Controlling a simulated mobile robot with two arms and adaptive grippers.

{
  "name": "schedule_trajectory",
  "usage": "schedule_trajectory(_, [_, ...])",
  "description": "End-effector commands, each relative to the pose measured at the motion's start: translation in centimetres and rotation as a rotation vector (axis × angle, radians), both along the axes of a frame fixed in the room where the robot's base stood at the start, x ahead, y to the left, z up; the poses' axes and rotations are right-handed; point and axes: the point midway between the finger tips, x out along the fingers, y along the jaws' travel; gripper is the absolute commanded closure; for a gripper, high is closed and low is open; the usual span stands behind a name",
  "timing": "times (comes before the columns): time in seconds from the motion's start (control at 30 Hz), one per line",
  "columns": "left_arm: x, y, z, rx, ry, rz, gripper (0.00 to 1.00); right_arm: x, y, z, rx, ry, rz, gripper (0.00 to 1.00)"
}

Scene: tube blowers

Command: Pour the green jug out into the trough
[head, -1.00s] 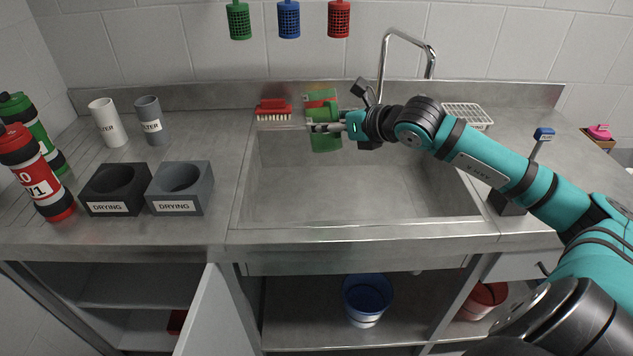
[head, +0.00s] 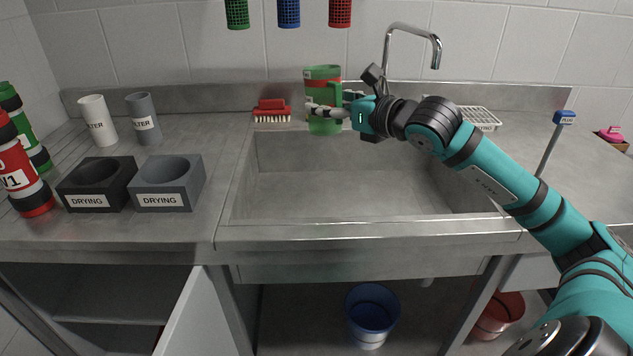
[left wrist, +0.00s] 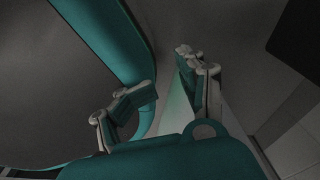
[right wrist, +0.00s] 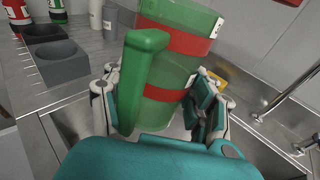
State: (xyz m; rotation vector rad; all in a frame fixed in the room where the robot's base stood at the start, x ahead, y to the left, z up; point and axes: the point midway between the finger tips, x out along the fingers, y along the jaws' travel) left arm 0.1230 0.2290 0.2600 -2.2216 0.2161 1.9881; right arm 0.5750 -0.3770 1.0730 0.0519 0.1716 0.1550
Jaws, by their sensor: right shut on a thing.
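The green jug (head: 322,75) has red bands and a green handle; it looks close to upright near the back rim of the sink trough (head: 330,195). My right gripper (head: 326,111) is shut on the green jug. In the right wrist view, the jug (right wrist: 175,75) and its handle (right wrist: 142,70) stand between my fingers; I cannot tell what is inside it. The trough is a steel basin that looks empty. My left gripper (left wrist: 163,95) shows only in the left wrist view, with fingers apart and no object visible between them.
A red brush (head: 271,111) lies on the back ledge left of the jug. A tap (head: 412,32) arches behind the trough, with a white rack (head: 480,117) to its right. Two drying blocks (head: 166,184) stand on the left counter. Coloured baskets (head: 288,12) hang above.

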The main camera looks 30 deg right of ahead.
Motion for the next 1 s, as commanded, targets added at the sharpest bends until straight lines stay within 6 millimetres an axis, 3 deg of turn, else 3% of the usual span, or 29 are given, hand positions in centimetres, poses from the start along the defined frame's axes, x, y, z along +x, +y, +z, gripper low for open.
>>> schedule_trajectory(0.27, [3.4,-0.7,-0.1,-0.004,-0.023,0.005,0.6,0.0,0.0,-0.1,-0.009,-0.056,-0.001,0.86])
schedule_trajectory(1.0, [10.6,-2.0,5.2,-0.012,-0.069,0.015,0.6,0.0,0.0,0.3,-0.025,-0.144,0.0,0.86])
